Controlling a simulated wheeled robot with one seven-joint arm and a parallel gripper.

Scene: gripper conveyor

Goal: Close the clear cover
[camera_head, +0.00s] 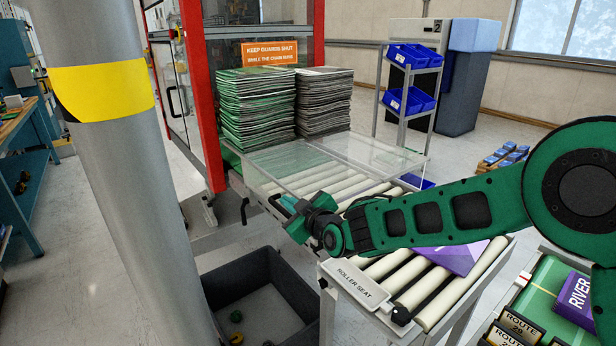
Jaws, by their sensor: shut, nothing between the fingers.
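The clear cover (302,163) is a transparent panel over the far part of the roller conveyor (425,297). It looks lowered, lying nearly flat above the rollers, with its near edge by my gripper. A dark handle (279,205) shows at its near left corner. My gripper (287,207) is shut and empty at that near left edge, beside the handle. I cannot tell whether it touches the cover. My green arm reaches in from the right and hides part of the rollers.
Two stacks of flat sheets (258,110) stand behind the cover. A purple item (455,258) lies on the near rollers, partly behind my arm. A dark open bin (262,292) sits on the floor below. A grey post (118,200) with a yellow band stands at left.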

